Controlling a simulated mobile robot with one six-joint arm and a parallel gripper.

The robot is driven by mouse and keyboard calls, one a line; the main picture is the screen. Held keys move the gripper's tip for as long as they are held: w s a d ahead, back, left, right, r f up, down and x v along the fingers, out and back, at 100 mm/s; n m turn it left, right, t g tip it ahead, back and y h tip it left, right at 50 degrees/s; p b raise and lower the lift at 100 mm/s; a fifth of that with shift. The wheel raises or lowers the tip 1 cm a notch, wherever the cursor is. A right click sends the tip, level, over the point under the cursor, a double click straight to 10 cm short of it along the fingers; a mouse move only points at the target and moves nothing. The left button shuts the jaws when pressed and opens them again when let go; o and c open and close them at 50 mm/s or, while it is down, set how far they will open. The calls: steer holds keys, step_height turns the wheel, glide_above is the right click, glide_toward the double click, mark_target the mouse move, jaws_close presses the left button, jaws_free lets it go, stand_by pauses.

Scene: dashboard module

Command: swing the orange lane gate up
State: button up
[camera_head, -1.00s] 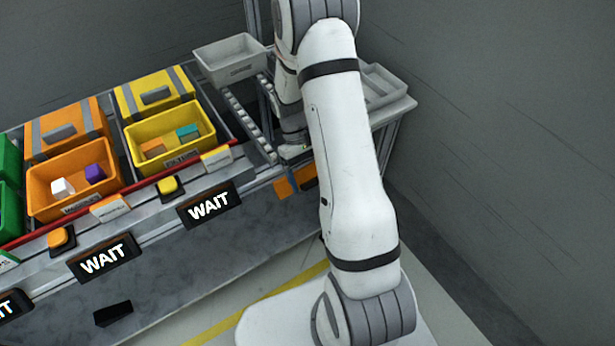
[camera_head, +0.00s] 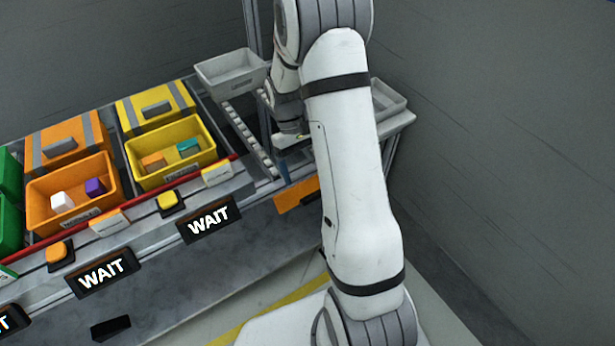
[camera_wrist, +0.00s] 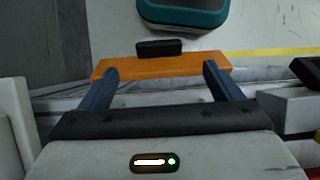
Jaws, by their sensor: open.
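The orange lane gate (camera_head: 296,194) is a flat bar at the front end of the roller lane, partly behind my arm in the head view. In the wrist view the gate (camera_wrist: 160,67) lies across the picture just beyond my fingertips, with a dark block (camera_wrist: 158,48) at its far edge. My gripper (camera_wrist: 160,73) is open, its two blue fingers spread with nothing between them. The fingertips overlap the gate's near edge in that view; I cannot tell whether they touch it. In the head view one blue finger (camera_head: 283,167) shows just above the gate.
The roller lane (camera_head: 245,138) runs back to a grey tray (camera_head: 230,70). A yellow bin (camera_head: 172,155) and an orange bin (camera_head: 75,195) stand to the left, above black WAIT displays (camera_head: 208,219). Another grey tray (camera_head: 388,98) is behind my arm. Floor is open in front.

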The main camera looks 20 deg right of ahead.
mark_target(309, 191)
steer(key=s+t, duration=0.1)
steer(key=s+r+t, duration=0.1)
steer(key=s+t, duration=0.1)
steer(key=s+t+b, duration=0.1)
steer(key=t, duration=0.1)
steer(key=shift+s+d+r+y, duration=0.15)
steer(key=shift+s+d+y, duration=0.05)
steer(key=shift+d+y, duration=0.2)
steer(key=shift+s, duration=0.1)
step_height(309, 191, down, 8)
steer(key=shift+r+b, duration=0.1)
steer(key=shift+b, duration=0.55)
steer(key=shift+c, duration=0.3)
